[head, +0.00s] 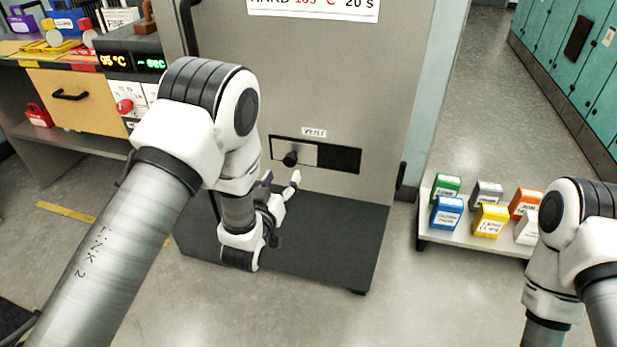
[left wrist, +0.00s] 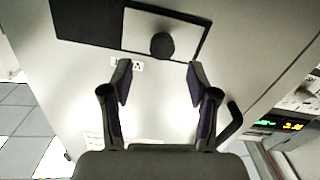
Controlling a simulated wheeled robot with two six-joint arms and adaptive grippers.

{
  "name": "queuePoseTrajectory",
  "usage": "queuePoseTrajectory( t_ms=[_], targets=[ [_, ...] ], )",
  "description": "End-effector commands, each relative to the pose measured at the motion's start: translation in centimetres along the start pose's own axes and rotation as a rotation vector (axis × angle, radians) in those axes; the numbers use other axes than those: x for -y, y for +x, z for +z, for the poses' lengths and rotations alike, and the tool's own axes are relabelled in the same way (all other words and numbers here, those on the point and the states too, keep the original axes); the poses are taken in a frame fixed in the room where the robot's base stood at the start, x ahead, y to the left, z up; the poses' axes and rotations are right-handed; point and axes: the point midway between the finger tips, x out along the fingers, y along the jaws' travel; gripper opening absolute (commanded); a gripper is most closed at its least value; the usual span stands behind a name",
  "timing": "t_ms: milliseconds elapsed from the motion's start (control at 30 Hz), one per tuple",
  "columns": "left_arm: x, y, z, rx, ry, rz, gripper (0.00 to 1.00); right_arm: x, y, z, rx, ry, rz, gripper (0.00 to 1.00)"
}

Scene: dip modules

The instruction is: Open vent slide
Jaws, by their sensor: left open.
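The vent slide, a light metal plate (head: 304,154) with a round black knob (head: 290,158), sits at the left of a dark slot (head: 340,159) in the grey cabinet front, under a "VENT" label (head: 314,132). The right part of the slot shows dark. In the left wrist view, turned about upside down, the plate (left wrist: 184,28) and knob (left wrist: 162,45) lie beyond the fingertips. My left gripper (head: 281,179) is open and empty, just below the knob in the head view. Its fingers (left wrist: 158,82) are apart, and the knob is not between them. My right gripper is out of frame.
A dark base plate (head: 330,240) lies below the cabinet front. A low white stand (head: 455,240) with several coloured boxes is at the right. A bench with a drawer (head: 75,100) and temperature display (head: 115,62) is at the left.

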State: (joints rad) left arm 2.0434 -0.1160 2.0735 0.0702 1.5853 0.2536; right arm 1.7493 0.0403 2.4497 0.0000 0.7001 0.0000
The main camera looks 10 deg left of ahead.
Motion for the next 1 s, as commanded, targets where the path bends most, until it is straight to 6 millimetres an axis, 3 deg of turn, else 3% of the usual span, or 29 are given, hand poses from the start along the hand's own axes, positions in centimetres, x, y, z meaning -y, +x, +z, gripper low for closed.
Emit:
queuePoseTrajectory(
  t_ms=[33,233,600,867,1000],
  targets=[
    [0.0,0.2,0.6,-0.009,0.002,0.004,0.6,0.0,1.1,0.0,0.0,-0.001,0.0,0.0],
    [-0.1,1.6,0.0,-0.019,0.002,0.006,0.6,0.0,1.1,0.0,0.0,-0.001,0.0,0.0],
    [-0.1,7.7,0.0,-0.016,0.001,0.005,0.6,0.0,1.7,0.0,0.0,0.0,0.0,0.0],
    [-0.1,8.1,0.0,-0.014,0.002,0.004,0.6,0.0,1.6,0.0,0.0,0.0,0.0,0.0],
    [-0.1,8.1,0.0,-0.014,0.002,0.004,0.14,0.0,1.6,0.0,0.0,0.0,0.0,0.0]
  ],
)
